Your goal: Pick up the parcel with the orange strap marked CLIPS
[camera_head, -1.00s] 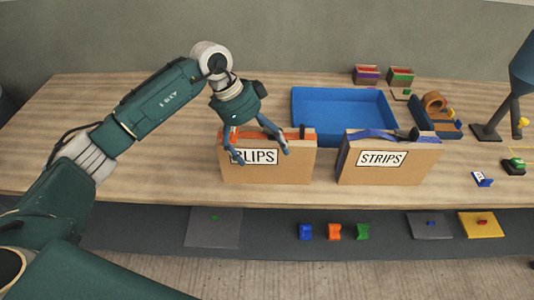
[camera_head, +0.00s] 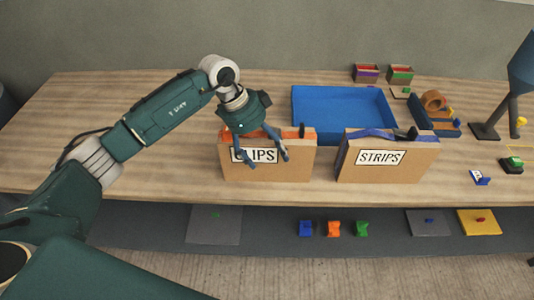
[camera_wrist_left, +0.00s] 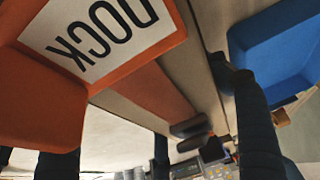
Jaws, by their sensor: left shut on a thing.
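The parcel marked CLIPS (camera_head: 290,165) is a brown box with an orange strap (camera_head: 293,133) over its top. In the left wrist view an orange surface (camera_wrist_left: 40,100) with a white label reading DOCK (camera_wrist_left: 95,35) fills the upper left, close to the dark fingers. The exact contact is hard to see. My right gripper is not in view.
A similar parcel marked STRIPS (camera_head: 388,168) with a blue strap stands just right. A blue tray (camera_head: 340,92) lies behind both. Small boxes (camera_head: 400,74), an orange-ringed holder (camera_head: 436,103) and a lamp (camera_head: 487,131) are farther right. The table's left part is clear.

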